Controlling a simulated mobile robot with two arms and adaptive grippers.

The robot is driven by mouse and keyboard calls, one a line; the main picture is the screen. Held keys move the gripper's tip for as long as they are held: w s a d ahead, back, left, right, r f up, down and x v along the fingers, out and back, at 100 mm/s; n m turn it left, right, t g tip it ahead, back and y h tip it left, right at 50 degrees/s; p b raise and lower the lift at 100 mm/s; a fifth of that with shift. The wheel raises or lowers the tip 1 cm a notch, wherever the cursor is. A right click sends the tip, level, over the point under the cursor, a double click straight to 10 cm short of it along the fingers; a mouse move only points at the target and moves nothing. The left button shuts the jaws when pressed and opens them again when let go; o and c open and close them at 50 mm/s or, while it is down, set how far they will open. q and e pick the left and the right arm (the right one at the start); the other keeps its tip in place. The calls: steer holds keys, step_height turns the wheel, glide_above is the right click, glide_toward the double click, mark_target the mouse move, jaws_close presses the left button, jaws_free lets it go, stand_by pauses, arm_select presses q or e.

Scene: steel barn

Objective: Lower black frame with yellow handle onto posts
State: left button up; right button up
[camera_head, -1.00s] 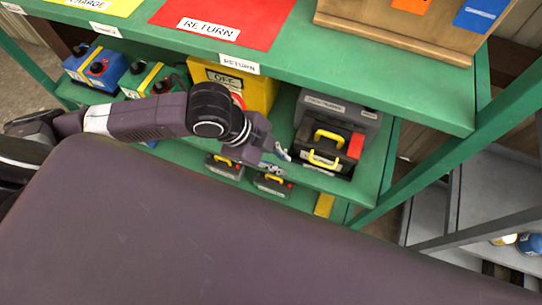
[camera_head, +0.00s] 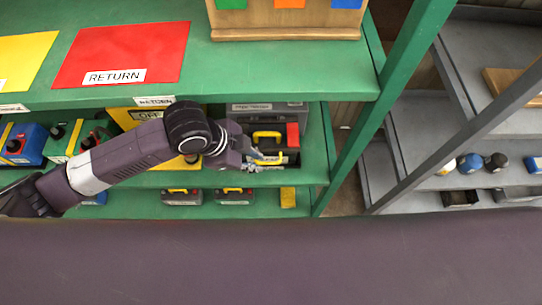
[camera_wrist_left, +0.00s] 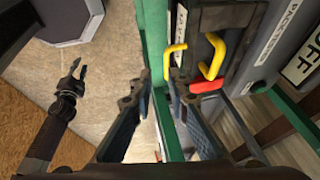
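The black frame with yellow handles (camera_head: 267,135) sits on the middle green shelf, in front of a grey box. It has a red block at its right. It also shows at the upper right of the left wrist view (camera_wrist_left: 215,55). My left gripper (camera_wrist_left: 160,77) is open and empty, with the green shelf edge behind the gap between its fingertips. In the head view it reaches in at the frame's lower left and overlaps its front. I cannot make out the posts.
A grey box (camera_head: 290,112) stands behind the frame. A yellow box (camera_head: 125,117) stands left of it, partly behind my arm. Small black units with yellow handles (camera_head: 235,196) rest on the lower shelf. A green upright (camera_head: 385,100) and grey rack (camera_head: 425,145) stand at the right.

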mark_target(274, 163)
arm_select(q)
steer(key=d+f, duration=0.1)
steer(key=w+d+f, duration=0.1)
steer(key=d+f+p, duration=0.1)
steer(key=shift+w+d, duration=0.35)
steer(key=shift+d, duration=0.05)
steer(key=shift+x, duration=0.85)
steer(key=shift+a, duration=0.1)
jaws_close()
